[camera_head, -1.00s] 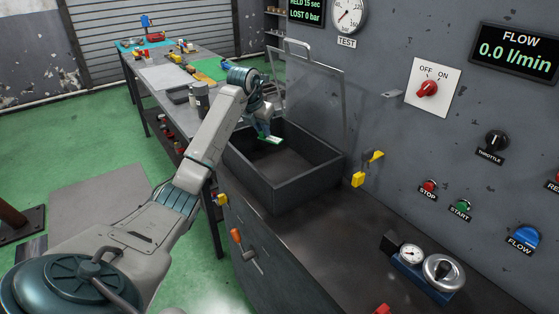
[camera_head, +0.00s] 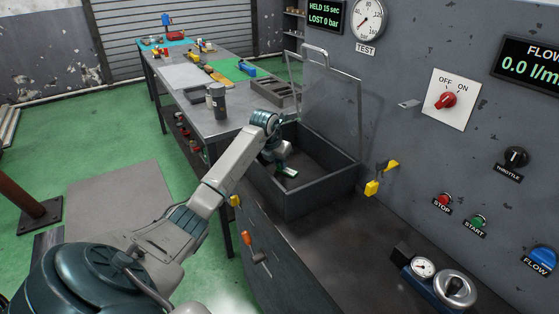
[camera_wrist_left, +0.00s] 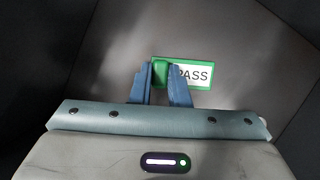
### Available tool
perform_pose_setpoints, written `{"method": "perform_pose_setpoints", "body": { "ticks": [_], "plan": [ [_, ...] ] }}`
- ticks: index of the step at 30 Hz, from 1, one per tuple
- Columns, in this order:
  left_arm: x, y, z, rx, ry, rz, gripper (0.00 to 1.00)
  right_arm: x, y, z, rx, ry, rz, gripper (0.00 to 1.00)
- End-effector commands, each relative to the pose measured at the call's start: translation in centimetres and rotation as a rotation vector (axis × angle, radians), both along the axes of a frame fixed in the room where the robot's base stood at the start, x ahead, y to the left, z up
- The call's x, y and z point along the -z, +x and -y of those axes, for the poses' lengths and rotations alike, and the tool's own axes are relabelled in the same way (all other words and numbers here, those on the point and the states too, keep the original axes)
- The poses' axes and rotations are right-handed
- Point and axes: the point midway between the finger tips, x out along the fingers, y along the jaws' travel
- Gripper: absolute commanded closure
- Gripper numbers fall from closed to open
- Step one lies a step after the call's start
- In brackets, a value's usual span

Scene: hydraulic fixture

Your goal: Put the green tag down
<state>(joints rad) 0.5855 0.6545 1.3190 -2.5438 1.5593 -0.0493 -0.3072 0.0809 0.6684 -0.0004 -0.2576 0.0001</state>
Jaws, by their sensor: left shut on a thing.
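The green tag (camera_head: 289,173) has a white field that reads "PASS" in the left wrist view (camera_wrist_left: 196,75). My left gripper (camera_head: 283,167) is down inside the open dark box (camera_head: 310,205). Its blue fingers, seen close in the left wrist view (camera_wrist_left: 161,71), are shut on the green end of the tag. The tag is over the box's grey floor; I cannot tell whether it touches it. My right gripper is not in view.
A clear lid (camera_head: 332,95) stands raised behind the box. A yellow latch (camera_head: 380,180) is on the right. A workbench (camera_head: 215,120) with tools and a dark canister (camera_head: 217,100) stands at the back left. A gauge block (camera_head: 437,278) sits on the counter in front.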

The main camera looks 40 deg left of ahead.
Motion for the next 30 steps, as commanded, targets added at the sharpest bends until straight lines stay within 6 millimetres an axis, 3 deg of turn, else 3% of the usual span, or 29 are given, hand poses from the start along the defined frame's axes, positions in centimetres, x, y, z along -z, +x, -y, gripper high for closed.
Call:
{"method": "perform_pose_setpoints", "body": {
  "ticks": [6, 7, 10, 22, 30],
  "plan": [
    [0.4, 0.0, 0.0, 0.0, 0.0, 0.0, 1.0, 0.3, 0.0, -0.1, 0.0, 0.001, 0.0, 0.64],
    [0.3, 0.0, 0.0, 0.0, 0.0, 0.0, 0.83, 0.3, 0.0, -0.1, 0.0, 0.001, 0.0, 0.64],
    [0.3, 0.0, 0.0, 0.0, 0.0, 0.0, 0.63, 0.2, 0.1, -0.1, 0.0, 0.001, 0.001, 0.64],
    [-0.5, -0.1, -0.1, 0.001, 0.002, 0.002, 0.63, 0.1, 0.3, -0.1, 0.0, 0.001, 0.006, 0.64],
    [-5.3, -2.1, 0.1, 0.001, 0.004, 0.005, 0.63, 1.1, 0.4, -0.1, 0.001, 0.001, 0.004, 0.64]
  ]
}}
